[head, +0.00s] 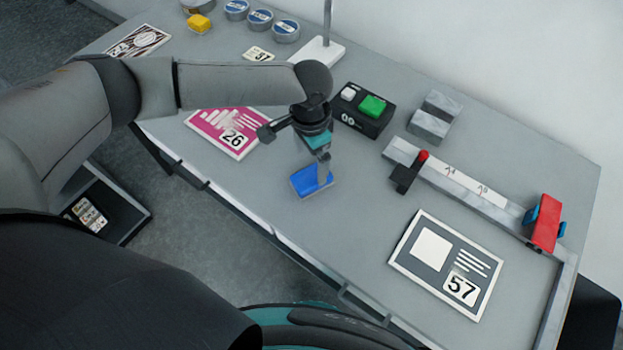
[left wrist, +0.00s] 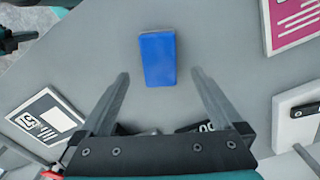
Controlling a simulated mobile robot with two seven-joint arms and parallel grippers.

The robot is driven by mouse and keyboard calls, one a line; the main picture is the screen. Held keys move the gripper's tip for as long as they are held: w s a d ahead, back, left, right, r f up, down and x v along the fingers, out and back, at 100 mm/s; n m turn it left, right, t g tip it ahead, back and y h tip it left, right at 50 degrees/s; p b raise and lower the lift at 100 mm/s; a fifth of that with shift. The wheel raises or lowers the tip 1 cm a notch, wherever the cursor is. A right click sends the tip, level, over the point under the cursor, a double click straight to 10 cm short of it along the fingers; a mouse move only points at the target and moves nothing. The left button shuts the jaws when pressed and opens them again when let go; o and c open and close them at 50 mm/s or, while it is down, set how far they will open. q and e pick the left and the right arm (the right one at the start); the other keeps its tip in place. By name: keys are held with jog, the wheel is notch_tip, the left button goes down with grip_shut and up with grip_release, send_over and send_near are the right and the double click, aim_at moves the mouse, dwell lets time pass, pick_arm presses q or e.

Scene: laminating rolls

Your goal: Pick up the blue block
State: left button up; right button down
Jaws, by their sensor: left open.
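The blue block (head: 307,182) lies on the grey table, near the front edge at the middle of the head view. It also shows in the left wrist view (left wrist: 158,59), beyond the fingertips and lined up between them. My left gripper (head: 324,170) points down just above the block, and a finger covers part of it in the head view. In the left wrist view the left gripper (left wrist: 160,73) is open, with a finger on each side and nothing between them. My right gripper cannot be made out in the head view.
A pink card marked 26 (head: 228,131) lies left of the block. A black box with a green button (head: 362,110) stands behind it. A grey card marked 57 (head: 447,264) lies to the right, before a rail with a red clamp (head: 546,222).

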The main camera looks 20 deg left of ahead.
aim_at(311, 176)
pick_arm(q)
jog(key=shift+d+f+b, duration=0.15)
jog(key=shift+f+b, duration=0.6)
jog(key=shift+f, duration=2.85)
jog(key=shift+c, duration=0.2)
jog(key=c, duration=1.5)
notch_tip(311, 176, up, 20)
jog(key=p, duration=0.4)
jog(key=shift+r, duration=0.1)
